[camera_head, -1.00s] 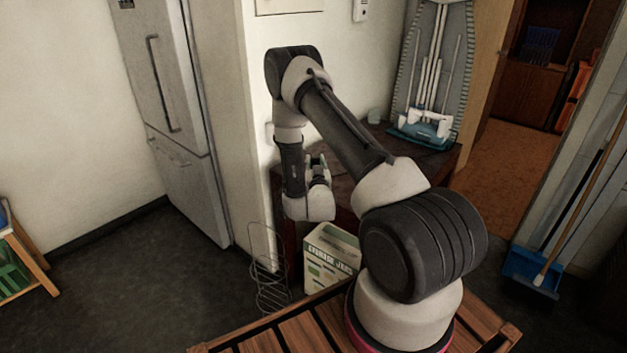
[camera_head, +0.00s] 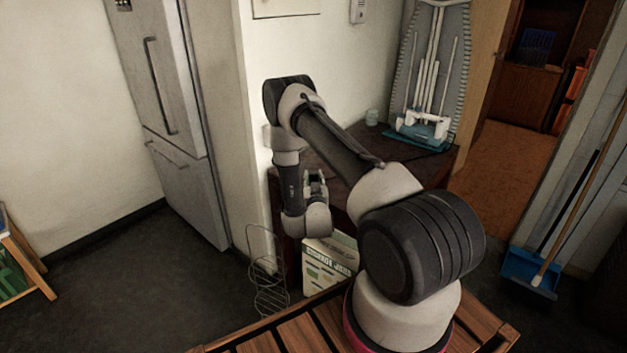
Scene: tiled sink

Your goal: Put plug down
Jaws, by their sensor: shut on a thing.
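My gripper (camera_head: 316,183) is at the front left of the dark brown table, in front of the white wall corner. It is partly hidden by my own wrist, and its fingers are small and dark in the picture. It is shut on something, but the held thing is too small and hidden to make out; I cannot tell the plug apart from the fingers. The dark brown table (camera_head: 405,165) stands behind my arm, with part of its top showing bare.
A white-green box (camera_head: 328,265) and a wire rack (camera_head: 268,275) stand below my gripper. A fridge (camera_head: 165,120) is left; a broom and blue dustpan (camera_head: 531,268) are right.

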